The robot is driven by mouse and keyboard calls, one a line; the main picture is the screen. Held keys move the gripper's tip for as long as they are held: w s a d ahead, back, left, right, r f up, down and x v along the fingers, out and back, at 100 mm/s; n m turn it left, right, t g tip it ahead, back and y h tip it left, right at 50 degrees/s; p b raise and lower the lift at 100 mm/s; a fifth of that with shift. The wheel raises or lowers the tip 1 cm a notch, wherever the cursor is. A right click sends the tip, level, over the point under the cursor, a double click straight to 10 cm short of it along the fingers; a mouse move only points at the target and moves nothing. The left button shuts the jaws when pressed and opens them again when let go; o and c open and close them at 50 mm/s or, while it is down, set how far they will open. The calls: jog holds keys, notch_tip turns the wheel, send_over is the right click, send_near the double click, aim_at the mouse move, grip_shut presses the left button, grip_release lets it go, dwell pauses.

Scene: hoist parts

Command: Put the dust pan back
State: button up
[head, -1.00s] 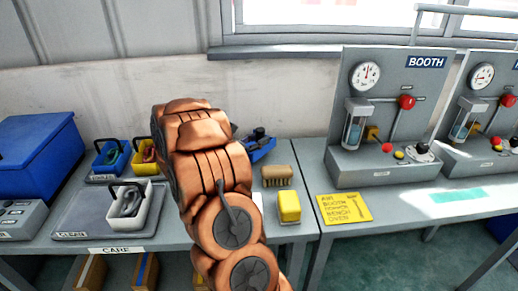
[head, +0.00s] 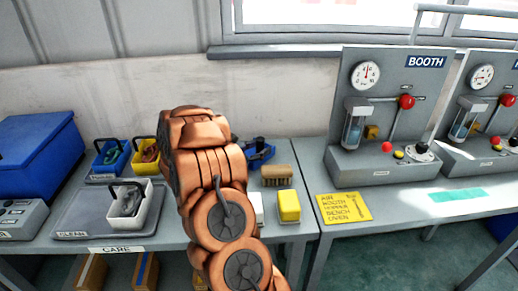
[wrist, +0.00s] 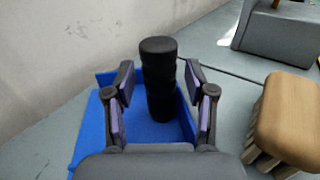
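The blue dust pan (head: 262,157) lies on the grey bench behind my arm, partly hidden by it. In the wrist view its blue tray (wrist: 88,135) shows below and left of my fingers, and its thick black handle (wrist: 160,85) stands up from it. My gripper (wrist: 162,72) is open, with one finger on each side of the handle. Gaps show between the handle and both fingers. In the head view my arm hides the gripper.
A wooden brush (head: 277,175) lies close to the right of the dust pan, and a yellow block (head: 289,206) sits in front of it. Blue (head: 110,158), yellow and white (head: 135,205) caddies stand left of my arm. The booth unit (head: 385,120) stands to the right.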

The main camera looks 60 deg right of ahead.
jog(key=shift+r, duration=0.15)
jog(key=b+v, duration=0.1)
jog(key=v, duration=0.6)
jog(key=shift+w+a, duration=0.1)
jog(key=shift+a, duration=0.15)
dwell(0.5)
